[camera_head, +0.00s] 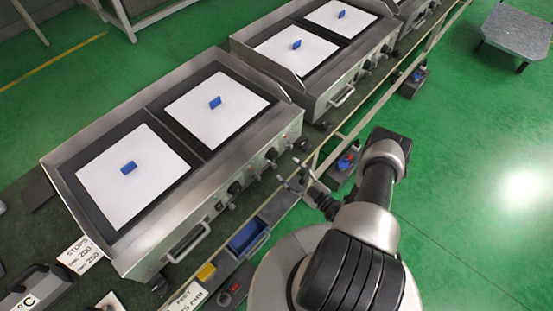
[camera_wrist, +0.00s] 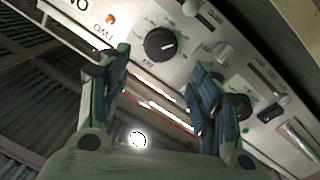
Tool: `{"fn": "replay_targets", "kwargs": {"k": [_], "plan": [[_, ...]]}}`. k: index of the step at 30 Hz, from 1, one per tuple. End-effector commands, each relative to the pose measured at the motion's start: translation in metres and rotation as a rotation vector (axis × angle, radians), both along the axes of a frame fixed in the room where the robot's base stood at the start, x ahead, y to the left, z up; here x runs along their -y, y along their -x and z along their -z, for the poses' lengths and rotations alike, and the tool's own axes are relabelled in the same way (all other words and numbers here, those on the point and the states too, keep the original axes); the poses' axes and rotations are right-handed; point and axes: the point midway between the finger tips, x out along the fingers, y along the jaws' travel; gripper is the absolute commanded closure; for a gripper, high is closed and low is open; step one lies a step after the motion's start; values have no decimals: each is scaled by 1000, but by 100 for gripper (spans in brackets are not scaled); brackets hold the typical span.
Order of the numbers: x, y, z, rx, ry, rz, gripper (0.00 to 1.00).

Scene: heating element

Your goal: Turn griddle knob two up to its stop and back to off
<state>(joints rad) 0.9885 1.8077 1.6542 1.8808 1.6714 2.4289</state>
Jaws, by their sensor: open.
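The near griddle (camera_head: 150,108) has black knobs along its steel front panel. In the wrist view a black round knob (camera_wrist: 160,44) with a pale pointer mark sits by the printed word TWO and an orange lamp. What looks like the same knob (camera_head: 271,153) shows in the head view. My gripper (camera_wrist: 160,62) is open and empty, its two fingers apart, with the knob beyond and between the tips. They appear clear of it. In the head view my gripper (camera_head: 293,176) is just in front of the panel.
A second black knob (camera_wrist: 238,105) is partly behind the right finger. A blue bin (camera_head: 247,235) and a yellow block (camera_head: 206,272) lie along the rail below. A front handle (camera_head: 189,244) juts out. Another griddle (camera_head: 297,62) stands farther back.

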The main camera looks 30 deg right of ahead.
Motion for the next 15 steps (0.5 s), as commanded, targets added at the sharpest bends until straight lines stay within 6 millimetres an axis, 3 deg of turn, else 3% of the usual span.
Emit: {"fn": "replay_targets", "kwargs": {"k": [6,15], "plan": [[-13,-44,1,1,3,-7,42],[-20,-76,0,1,3,-2,42]]}}
